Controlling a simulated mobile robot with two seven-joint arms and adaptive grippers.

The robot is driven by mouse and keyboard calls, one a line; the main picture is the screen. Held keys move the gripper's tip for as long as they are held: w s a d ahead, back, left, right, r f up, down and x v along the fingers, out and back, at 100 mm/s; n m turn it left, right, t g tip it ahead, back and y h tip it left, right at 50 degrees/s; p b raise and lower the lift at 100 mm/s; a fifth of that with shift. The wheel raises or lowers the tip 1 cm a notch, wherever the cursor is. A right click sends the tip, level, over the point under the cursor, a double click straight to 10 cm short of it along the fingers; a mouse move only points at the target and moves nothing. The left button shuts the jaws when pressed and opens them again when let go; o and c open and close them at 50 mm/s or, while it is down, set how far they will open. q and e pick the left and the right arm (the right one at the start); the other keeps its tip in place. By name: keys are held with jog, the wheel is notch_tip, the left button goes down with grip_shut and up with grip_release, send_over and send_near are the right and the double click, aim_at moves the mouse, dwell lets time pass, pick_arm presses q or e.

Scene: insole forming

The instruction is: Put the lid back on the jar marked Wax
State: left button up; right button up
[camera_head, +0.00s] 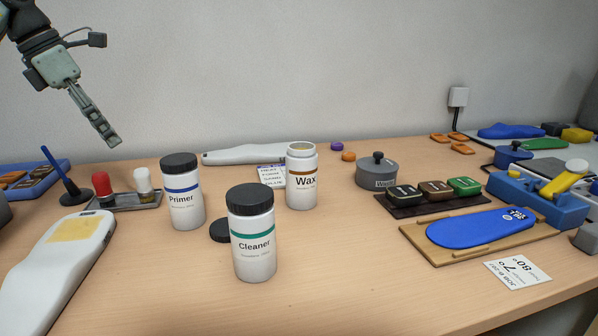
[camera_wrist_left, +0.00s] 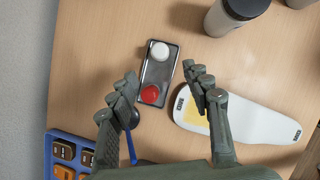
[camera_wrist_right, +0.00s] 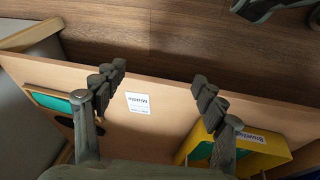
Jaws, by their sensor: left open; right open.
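The jar marked Wax (camera_head: 301,184) stands upright and open in the head view, with yellowish content at its mouth. A dark lid (camera_head: 221,231) lies on the table behind and left of the Cleaner jar (camera_head: 254,244), which partly hides it. The Cleaner jar and the Primer jar (camera_head: 181,198) wear dark lids. My left gripper (camera_head: 112,142) is raised at the upper left, away from the jars. In the left wrist view it is open and empty (camera_wrist_left: 166,90). My right gripper (camera_wrist_right: 158,82) is open and empty in the right wrist view, over another part of the workplace.
A tray with red and white knobs (camera_head: 124,200) and a white foot form (camera_head: 62,255) stand at the left. A grey lidded pot (camera_head: 376,171), a dark rack of small blocks (camera_head: 408,205) and a blue insole on a board (camera_head: 415,240) are at the right. The front middle is clear.

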pick_arm(q)
jog(key=o, duration=0.5)
jog(key=shift+m+g+y, duration=0.3)
jog(key=shift+g+y, duration=0.1)
jog(key=shift+g, duration=0.3)
jog(key=d+b, duration=0.1)
jog(key=d, duration=0.3)
jog(key=s+d+b, duration=0.1)
jog(key=d, duration=0.8)
jog(key=shift+s+b, duration=0.3)
jog(key=shift+b, duration=0.1)
jog(key=g+y+b, duration=0.2)
jog(key=y, duration=0.1)
send_over(227, 229)
jog(key=f, duration=0.2)
jog(key=shift+w+d+r, duration=0.2)
jog(key=shift+w+d, duration=0.15)
jog(key=shift+w, duration=0.05)
pick_arm(e)
jog(key=w+d+v, duration=0.1)
jog(key=v, duration=1)
jog(key=shift+w+d+r+t+h, duration=0.15)
jog(key=shift+d+r+t+h, duration=0.15)
jog(key=shift+r+h, duration=0.15)
